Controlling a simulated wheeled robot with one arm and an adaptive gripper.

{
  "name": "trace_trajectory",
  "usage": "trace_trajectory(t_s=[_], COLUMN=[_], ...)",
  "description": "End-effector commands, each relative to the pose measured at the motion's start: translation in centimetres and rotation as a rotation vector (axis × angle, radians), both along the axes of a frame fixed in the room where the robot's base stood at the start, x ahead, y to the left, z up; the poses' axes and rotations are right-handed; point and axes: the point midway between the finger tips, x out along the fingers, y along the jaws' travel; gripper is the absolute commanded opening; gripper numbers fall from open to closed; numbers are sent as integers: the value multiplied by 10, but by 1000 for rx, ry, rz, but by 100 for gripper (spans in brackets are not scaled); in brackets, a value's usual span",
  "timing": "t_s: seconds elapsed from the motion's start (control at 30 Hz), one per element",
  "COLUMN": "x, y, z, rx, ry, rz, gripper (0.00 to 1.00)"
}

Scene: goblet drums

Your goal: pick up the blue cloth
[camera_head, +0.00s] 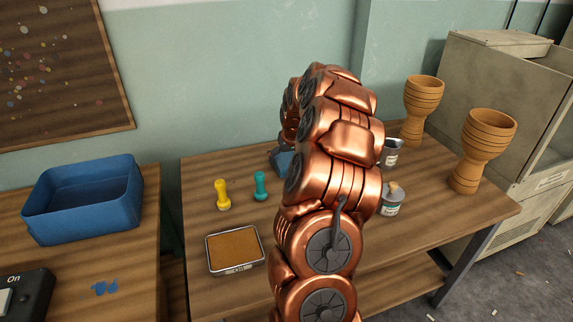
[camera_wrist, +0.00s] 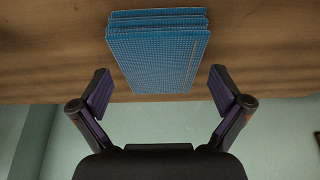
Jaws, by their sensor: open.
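The blue cloth (camera_wrist: 157,50) shows in the wrist view as a folded, layered stack with a fine grid pattern, lying on the wooden table. My gripper (camera_wrist: 157,85) is open, with one finger to each side of the cloth's near end in the picture. Nothing is held, and I cannot tell whether the fingers touch the table. In the head view a small part of the blue cloth (camera_head: 284,160) shows at the left edge of my copper arm, which hides most of it and the gripper.
The wooden table (camera_head: 400,253) also holds a yellow dumbbell-shaped object (camera_head: 222,195), a teal one (camera_head: 260,186), a tray with a brown top (camera_head: 235,249), a can (camera_head: 391,200) and two goblet drums (camera_head: 483,150) (camera_head: 421,110). A blue bin (camera_head: 85,196) stands on the left table.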

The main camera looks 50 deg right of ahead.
Motion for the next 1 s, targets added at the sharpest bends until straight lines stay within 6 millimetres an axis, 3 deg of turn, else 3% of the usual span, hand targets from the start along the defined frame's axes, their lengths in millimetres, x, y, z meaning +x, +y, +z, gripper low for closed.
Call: trace_trajectory(t_s=[0.1, 0.33, 0.83, 1.0], x=[4, 4, 4, 4], y=[-2, -3, -2, -2], z=[-10, -11, -11, -11], rx=[0, 0, 0, 0], ry=[0, -1, 0, 0], rz=[0, 0, 0, 0], gripper=[100, 100, 49, 48])
